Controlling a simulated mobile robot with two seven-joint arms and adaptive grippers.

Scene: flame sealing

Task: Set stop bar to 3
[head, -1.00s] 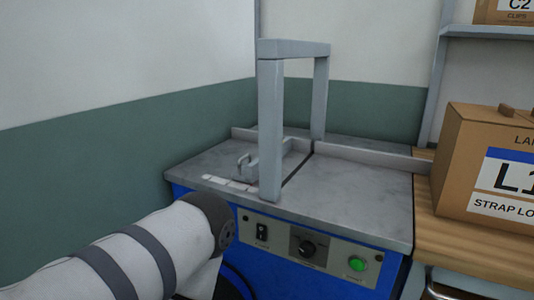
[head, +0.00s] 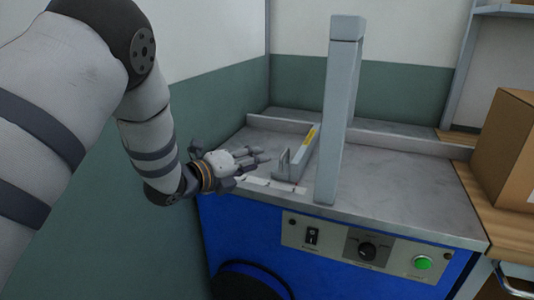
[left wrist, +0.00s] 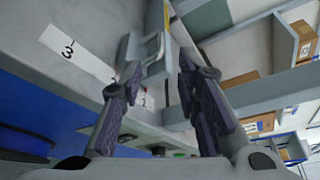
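The stop bar (head: 305,148) is a grey metal bar with a yellow mark, lying on the machine's grey top to the left of the arch post. Its upright handle (head: 283,160) also shows in the left wrist view (left wrist: 150,48), just beyond my fingers. A white scale strip (head: 262,184) lies along the top's front left edge. In the left wrist view the strip (left wrist: 70,46) shows a 3; its other marks are partly hidden or too small to read. My left gripper (head: 264,155) is open beside the handle, apparently apart from it. My right gripper is out of view.
The grey arch (head: 338,110) rises from the machine top (head: 400,185) close to the bar's right. The front panel has a switch, a knob (head: 367,250) and a green button (head: 423,262). A cardboard box (head: 508,145) stands on the wooden table at right.

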